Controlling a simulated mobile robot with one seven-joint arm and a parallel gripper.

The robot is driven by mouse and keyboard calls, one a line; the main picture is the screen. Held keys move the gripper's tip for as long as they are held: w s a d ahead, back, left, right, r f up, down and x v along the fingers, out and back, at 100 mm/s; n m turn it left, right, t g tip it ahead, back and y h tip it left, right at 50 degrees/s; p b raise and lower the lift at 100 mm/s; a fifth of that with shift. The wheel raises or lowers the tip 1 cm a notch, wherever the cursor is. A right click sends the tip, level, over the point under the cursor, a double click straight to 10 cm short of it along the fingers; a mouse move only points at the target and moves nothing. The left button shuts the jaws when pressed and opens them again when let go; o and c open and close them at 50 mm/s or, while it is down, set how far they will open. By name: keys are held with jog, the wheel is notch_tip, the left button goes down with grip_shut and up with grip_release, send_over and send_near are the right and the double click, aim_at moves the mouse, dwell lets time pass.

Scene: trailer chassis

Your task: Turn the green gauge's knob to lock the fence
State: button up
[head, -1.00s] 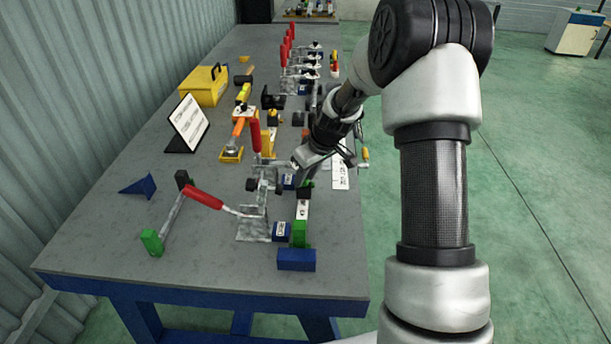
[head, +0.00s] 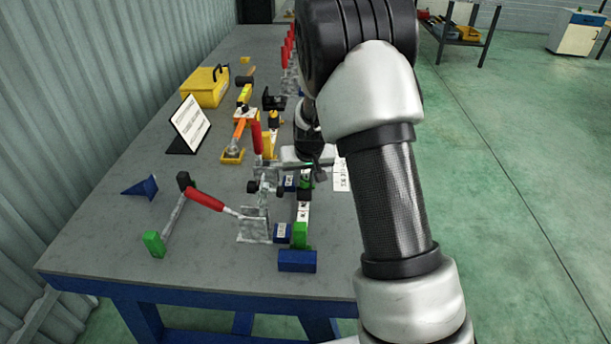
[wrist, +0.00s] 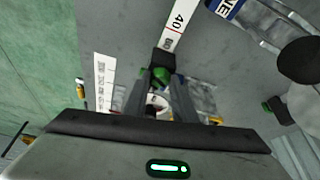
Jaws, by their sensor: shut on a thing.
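The green gauge lies along the right side of the bench in the head view. Its near end is a green block (head: 299,235), followed by a white scale strip (head: 303,211) and a black fence (head: 304,194). In the wrist view the scale (wrist: 179,22) runs up from the black fence (wrist: 163,61). The green knob (wrist: 161,74) shows just below the fence, between my fingertips. My gripper (wrist: 160,82) is shut on the knob, pointing down at it. In the head view my gripper (head: 310,174) is partly hidden by my own arm.
A metal toggle clamp with a red handle (head: 206,199) stands close left of the gauge. A blue block (head: 297,260) sits at its near end. A white paper strip (head: 341,175) lies to the right. The front left of the bench (head: 100,245) is clear.

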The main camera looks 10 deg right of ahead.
jog(key=m+p, duration=0.1)
jog(key=m, duration=0.1)
jog(key=m+h+p, duration=0.2)
jog(key=m, duration=0.1)
jog(key=shift+a+r+m+g, duration=0.15)
jog(key=shift+a+m+g, duration=0.1)
jog(key=shift+m+g, duration=0.05)
jog(key=m+h, duration=0.1)
jog(key=m, duration=0.2)
jog(key=m+g+p, duration=0.1)
jog(key=m, duration=0.1)
jog(key=shift+w+a+m+g+h+p, duration=0.1)
jog(key=shift+w+m+g+h+p, duration=0.1)
jog(key=shift+m+g+h+p, duration=0.15)
jog(key=shift+m, duration=0.25)
jog(key=o, duration=1)
jog(key=shift+o, duration=0.2)
jog(key=v, duration=1.7)
jog(key=shift+r, duration=0.15)
